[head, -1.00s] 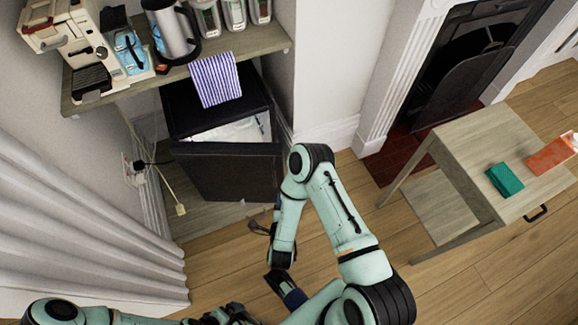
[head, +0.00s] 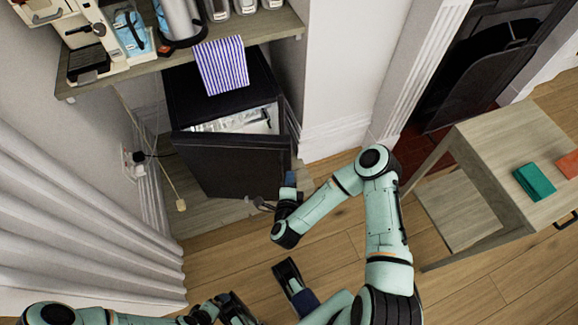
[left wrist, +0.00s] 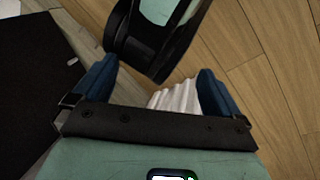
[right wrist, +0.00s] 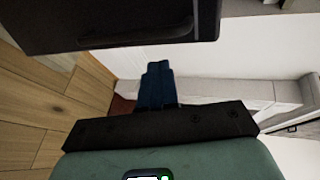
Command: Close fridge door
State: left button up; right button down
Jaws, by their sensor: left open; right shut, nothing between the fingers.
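The small black fridge (head: 262,75) stands under the wooden counter. Its black door (head: 235,168) is ajar, and the pale interior shows through the gap above the door's top edge. My right gripper (head: 290,180) is shut and empty, beside the lower right edge of the door; I cannot tell whether it touches. In the right wrist view its blue fingers (right wrist: 157,85) are together, below a dark panel. In the left wrist view my left gripper (left wrist: 153,82) is open, with a mint and black arm link beyond its fingers. A dark surface fills the left there.
The counter (head: 280,30) holds a coffee machine, a kettle and jars; a striped cloth (head: 221,65) hangs over its edge. White curtains (head: 80,230) hang at left. A wooden side table (head: 490,150) stands at right near the fireplace. The floor before the fridge is partly clear.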

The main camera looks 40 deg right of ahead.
pick_arm(q)
jog(key=shift+w+a+f+t+b, duration=0.2)
jog(key=shift+w+a+f+b, duration=0.1)
jog(key=shift+w+f, duration=0.25)
jog(key=shift+w+a+f+t+b, duration=0.2)
jog(key=shift+w+a+f, duration=0.1)
jog(key=shift+w, duration=0.4)
pick_arm(e)
jog(key=w+d, duration=0.4)
jog(key=w, duration=0.1)
jog(key=shift+f, duration=0.3)
